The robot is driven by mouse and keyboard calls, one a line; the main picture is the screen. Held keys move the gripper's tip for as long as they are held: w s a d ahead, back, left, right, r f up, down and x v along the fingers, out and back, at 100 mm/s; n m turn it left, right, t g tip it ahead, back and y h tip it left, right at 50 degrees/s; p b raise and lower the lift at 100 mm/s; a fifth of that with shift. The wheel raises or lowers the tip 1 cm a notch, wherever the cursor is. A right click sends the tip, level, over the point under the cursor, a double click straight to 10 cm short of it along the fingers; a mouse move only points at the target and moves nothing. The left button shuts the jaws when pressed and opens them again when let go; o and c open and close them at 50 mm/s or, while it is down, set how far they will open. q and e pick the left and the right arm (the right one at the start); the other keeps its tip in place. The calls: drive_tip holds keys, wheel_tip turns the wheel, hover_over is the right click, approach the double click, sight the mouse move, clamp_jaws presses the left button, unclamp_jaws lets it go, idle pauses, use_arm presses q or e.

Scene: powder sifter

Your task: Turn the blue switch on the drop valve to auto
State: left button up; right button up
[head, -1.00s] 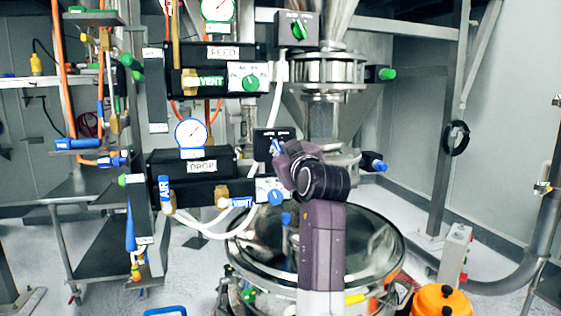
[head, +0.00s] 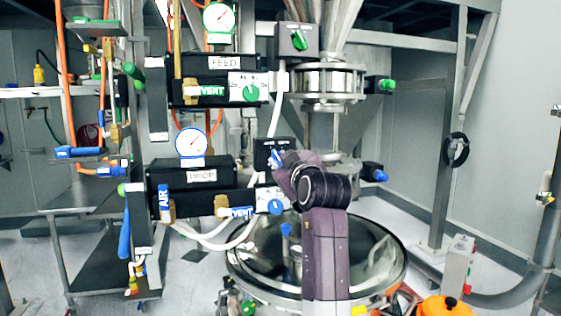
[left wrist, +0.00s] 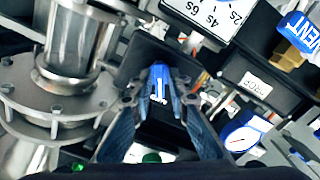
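The blue switch (head: 274,158) is on a small black box (head: 263,148) to the right of the drop valve's black housing (head: 205,173) with the DROP label. My left gripper (head: 280,162) is right at this switch, with my purple wrist hiding part of the box. In the left wrist view the switch (left wrist: 159,82) stands between the two fingertips of my left gripper (left wrist: 158,97). The fingers look apart, with small gaps on both sides of the switch. The box's lettering is too small to read surely. My right gripper is not in view.
A round blue knob (head: 275,206) sits on a white panel below the switch box. The FEED housing (head: 222,82) and a box with a green switch (head: 298,41) are above. A steel vessel (head: 255,262) is below. Pipework and a flange (left wrist: 60,110) are close to the gripper.

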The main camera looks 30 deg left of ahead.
use_arm(q)
drive_tip(key=shift+o, duration=0.7)
drive_tip(key=shift+r, duration=0.1)
wheel_tip(320, 180, up, 10)
drive_tip(key=s+d+f+m+p, duration=0.5)
drive_tip(key=f+p, duration=0.4)
drive_tip(key=p, duration=0.4)
drive_tip(key=p+x, duration=0.3)
drive_tip(key=x, duration=0.4)
drive_tip(key=shift+w+d+f, duration=0.2)
drive_tip(key=shift+w+f, duration=0.1)
drive_tip(key=shift+f, duration=0.1)
